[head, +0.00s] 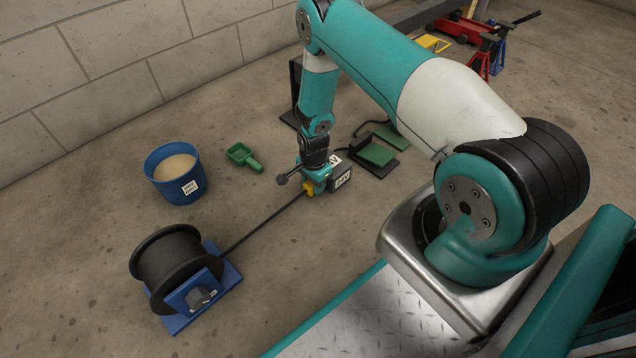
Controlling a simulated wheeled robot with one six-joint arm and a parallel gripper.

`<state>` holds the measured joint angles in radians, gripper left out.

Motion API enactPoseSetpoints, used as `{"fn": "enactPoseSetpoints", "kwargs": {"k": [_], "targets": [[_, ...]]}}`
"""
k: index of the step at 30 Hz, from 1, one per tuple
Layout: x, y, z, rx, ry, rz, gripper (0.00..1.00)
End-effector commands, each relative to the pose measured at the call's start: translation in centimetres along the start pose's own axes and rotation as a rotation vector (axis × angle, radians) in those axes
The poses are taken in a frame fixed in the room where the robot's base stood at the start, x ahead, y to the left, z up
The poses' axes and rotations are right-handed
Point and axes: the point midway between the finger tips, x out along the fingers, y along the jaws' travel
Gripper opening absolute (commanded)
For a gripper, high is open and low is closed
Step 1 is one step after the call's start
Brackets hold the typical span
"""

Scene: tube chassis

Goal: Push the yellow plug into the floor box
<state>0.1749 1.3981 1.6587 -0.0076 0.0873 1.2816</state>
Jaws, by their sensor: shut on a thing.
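The yellow plug (308,188) is low near the floor in the middle of the head view, with a dark cable running from it down-left to a reel. My gripper (315,187) is shut on the plug from above. A dark box with a white label (341,182), apparently the floor box, is just right of the plug and gripper. My gripper and wrist partly cover the plug and the side of the box facing it. I cannot tell whether the plug touches the box or sits in its socket.
A black cable reel (168,262) on a blue stand is at lower left. A blue bucket of sand (174,176) and a green scoop (243,157) are left of my gripper. Green-topped dark pieces (377,153) lie behind the box. A red jack (462,27) is farther back.

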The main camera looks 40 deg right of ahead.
Motion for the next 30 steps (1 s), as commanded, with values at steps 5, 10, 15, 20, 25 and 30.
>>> {"fn": "enactPoseSetpoints", "kwargs": {"k": [5, 10, 15, 20, 25, 30], "targets": [[-0.1, -0.1, -0.5, 0.001, 0.013, -0.002, 0.0], [-0.1, -0.1, -0.6, 0.002, 0.013, -0.002, 0.65], [0.0, -0.1, -0.4, 0.0, 0.01, -0.001, 0.66], [-0.3, -0.1, -0.3, 0.0, 0.009, -0.001, 0.66], [-2.9, -0.1, -0.3, 0.0, 0.009, -0.002, 0.66], [-7.4, -0.1, -0.3, 0.001, 0.01, -0.003, 0.66]]}}
